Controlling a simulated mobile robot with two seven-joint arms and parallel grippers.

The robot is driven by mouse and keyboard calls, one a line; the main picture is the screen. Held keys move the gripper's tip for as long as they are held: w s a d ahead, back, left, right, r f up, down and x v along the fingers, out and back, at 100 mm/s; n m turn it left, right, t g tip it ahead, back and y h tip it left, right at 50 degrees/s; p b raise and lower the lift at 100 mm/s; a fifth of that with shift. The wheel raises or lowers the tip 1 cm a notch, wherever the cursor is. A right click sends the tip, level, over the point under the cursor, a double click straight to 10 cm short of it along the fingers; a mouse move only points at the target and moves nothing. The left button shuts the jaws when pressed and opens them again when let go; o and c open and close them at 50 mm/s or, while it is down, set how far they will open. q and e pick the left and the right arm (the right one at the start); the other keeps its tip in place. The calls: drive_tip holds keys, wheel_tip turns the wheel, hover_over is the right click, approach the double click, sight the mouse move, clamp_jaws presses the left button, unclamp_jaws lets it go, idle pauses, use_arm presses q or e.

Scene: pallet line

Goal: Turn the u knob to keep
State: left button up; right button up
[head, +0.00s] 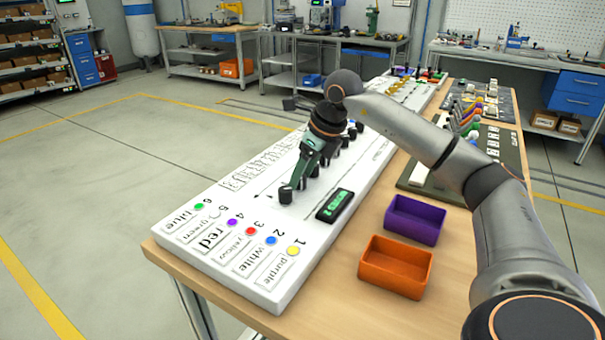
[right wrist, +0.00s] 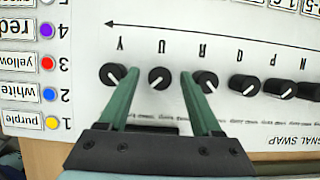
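The u knob (right wrist: 158,78) is a round black knob with a pale pointer mark, one of a row on a white panel (head: 180,240). In the right wrist view it sits between the two green fingers of my right gripper (right wrist: 159,72). The fingers stand apart, one on each side of it, and I see a gap on both sides. In the head view my right gripper (head: 299,183) points down at the near end of the row and hides the u knob. The y knob (right wrist: 113,75) is just outside the left finger. My left gripper is not in view.
The r knob (right wrist: 205,80) is close to the right finger, with more knobs beyond. A green display (head: 335,205) lies on the panel. A purple bin (head: 415,236) and an orange bin (head: 394,282) stand on the wooden table to the right.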

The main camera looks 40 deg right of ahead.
clamp_jaws()
idle(0.3)
